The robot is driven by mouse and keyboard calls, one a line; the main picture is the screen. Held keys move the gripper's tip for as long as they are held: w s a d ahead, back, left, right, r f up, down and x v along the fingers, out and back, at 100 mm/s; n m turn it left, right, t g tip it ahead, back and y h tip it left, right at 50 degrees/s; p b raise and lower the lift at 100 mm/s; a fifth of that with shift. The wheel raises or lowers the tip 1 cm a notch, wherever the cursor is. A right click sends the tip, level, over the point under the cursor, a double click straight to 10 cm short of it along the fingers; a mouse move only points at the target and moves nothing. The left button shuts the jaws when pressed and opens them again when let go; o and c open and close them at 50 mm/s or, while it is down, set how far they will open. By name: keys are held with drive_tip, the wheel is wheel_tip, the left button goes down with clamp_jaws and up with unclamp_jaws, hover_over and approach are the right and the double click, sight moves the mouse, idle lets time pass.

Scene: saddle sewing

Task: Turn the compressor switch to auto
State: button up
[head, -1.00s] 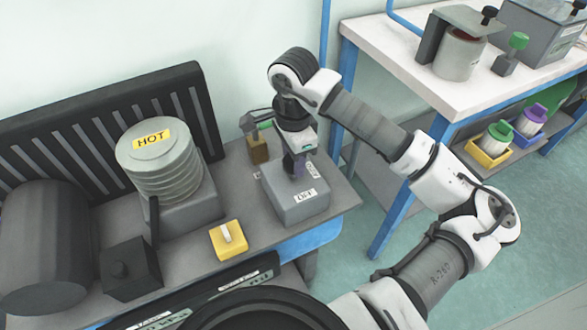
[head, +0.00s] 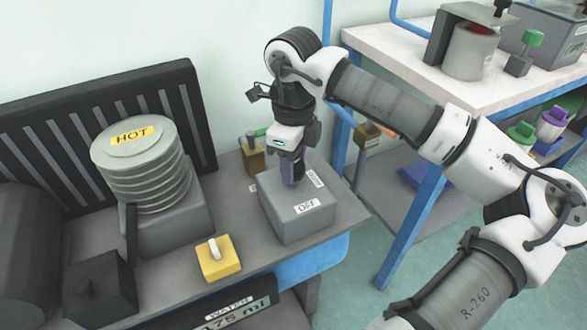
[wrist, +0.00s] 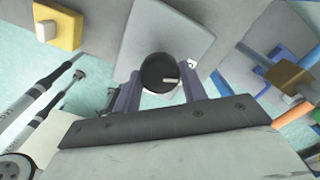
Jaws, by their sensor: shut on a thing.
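The grey switch box (head: 295,222) stands on the bench, with an "OFF" label (head: 307,206) near its front edge and a second label (head: 317,178), too small to read surely, at its right rear. My gripper (head: 293,181) points down onto the box top. In the wrist view, a round dark knob (wrist: 155,69) with a white pointer mark sits between the two purple fingers of my gripper (wrist: 160,87), which is shut on it. The pointer mark lies toward the right of that picture. In the head view the fingers hide the knob.
A yellow box with a white switch (head: 219,262) is to the front left. The ribbed unit marked HOT (head: 142,170) stands further left. A brown block with a green-handled item (head: 251,158) is behind my gripper. A white table (head: 400,50) stands at the right.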

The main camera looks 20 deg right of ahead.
drive_tip(key=m+b, duration=0.2)
drive_tip(key=m, duration=0.2)
drive_tip(key=shift+m, duration=0.4)
idle(0.4)
drive_tip(key=o, duration=1)
wheel_tip(320, 180, up, 14)
drive_tip(key=shift+f+p, duration=0.1)
drive_tip(key=shift+p, duration=0.95)
drive_tip(key=shift+s, duration=0.1)
